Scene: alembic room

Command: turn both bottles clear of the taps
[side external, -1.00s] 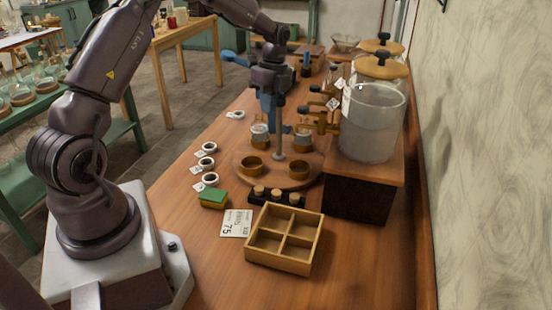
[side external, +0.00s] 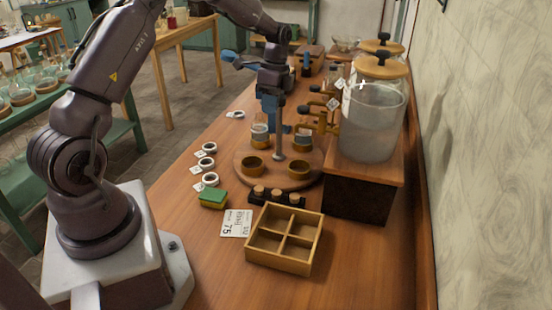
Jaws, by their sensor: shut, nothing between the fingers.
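A round wooden turntable (side external: 276,178) stands on the bench with a grey post (side external: 279,140) at its middle. Two small glass bottles sit in holders at its far side: the left bottle (side external: 260,131) and the right bottle (side external: 303,134). The right bottle is close to the brass taps (side external: 326,122); whether it is clear of them I cannot tell. Two empty holders (side external: 252,166) (side external: 299,169) are at the near side. My gripper (side external: 276,127), with blue fingers, is shut and empty behind the post, between the bottles. The post partly hides its tips, so contact is unclear.
Large glass jars (side external: 372,122) stand on a wooden box (side external: 362,185) at right. In front are a divided tray (side external: 285,238), a black rack (side external: 277,197), a green-topped block (side external: 213,198) and a price card (side external: 236,223). Several white rings (side external: 208,162) lie left.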

